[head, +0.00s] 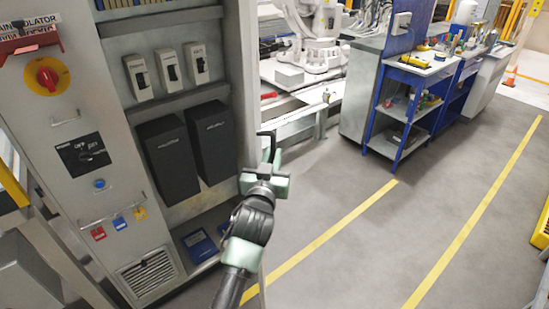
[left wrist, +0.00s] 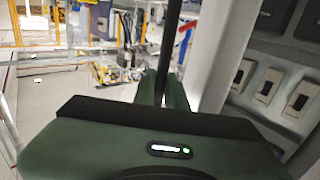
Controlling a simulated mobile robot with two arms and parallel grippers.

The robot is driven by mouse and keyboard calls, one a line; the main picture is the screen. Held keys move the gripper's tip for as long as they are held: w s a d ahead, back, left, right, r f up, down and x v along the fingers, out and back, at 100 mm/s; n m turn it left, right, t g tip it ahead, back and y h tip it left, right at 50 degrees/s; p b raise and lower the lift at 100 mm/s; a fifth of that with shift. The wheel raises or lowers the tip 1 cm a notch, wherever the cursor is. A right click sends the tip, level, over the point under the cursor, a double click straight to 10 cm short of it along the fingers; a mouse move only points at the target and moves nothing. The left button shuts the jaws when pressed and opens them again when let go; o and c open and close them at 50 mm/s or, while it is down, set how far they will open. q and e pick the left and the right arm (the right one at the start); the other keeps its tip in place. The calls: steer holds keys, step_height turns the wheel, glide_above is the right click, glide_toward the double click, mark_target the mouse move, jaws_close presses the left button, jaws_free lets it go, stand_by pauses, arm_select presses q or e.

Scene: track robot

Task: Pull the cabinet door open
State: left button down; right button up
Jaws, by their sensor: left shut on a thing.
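The grey cabinet (head: 95,130) stands at the left of the head view, its inside showing. Its door (head: 243,70) stands open, seen nearly edge-on along the right side of the opening. In the left wrist view the door (left wrist: 212,50) is a pale upright panel. My left gripper (head: 268,160) is at the door's outer side, shut on the dark door handle (left wrist: 186,45), which runs upright between the green fingers (left wrist: 165,88). The handle's lower part is hidden by the gripper. My right gripper is not in view.
Inside the cabinet are switches (head: 170,68), black boxes (head: 168,157) and blue items (head: 198,245) at the bottom. A blue workbench (head: 405,105) and a white robot arm machine (head: 315,40) stand behind. The grey floor (head: 340,250) to the right is clear, with yellow lines.

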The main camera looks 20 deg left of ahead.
arm_select(q)
steer(key=shift+a+r, duration=0.15)
steer(key=shift+r, duration=0.05)
steer(key=c, duration=1.7)
jaws_free()
steer(key=shift+c, duration=0.2)
steer(key=shift+w+f, duration=0.15)
steer(key=shift+f, duration=0.05)
steer(key=s+d+b, duration=0.1)
steer(key=s, duration=0.6)
steer(key=shift+s+d+b, duration=0.2)
steer(key=shift+s+b, duration=0.1)
steer(key=shift+c, duration=0.3)
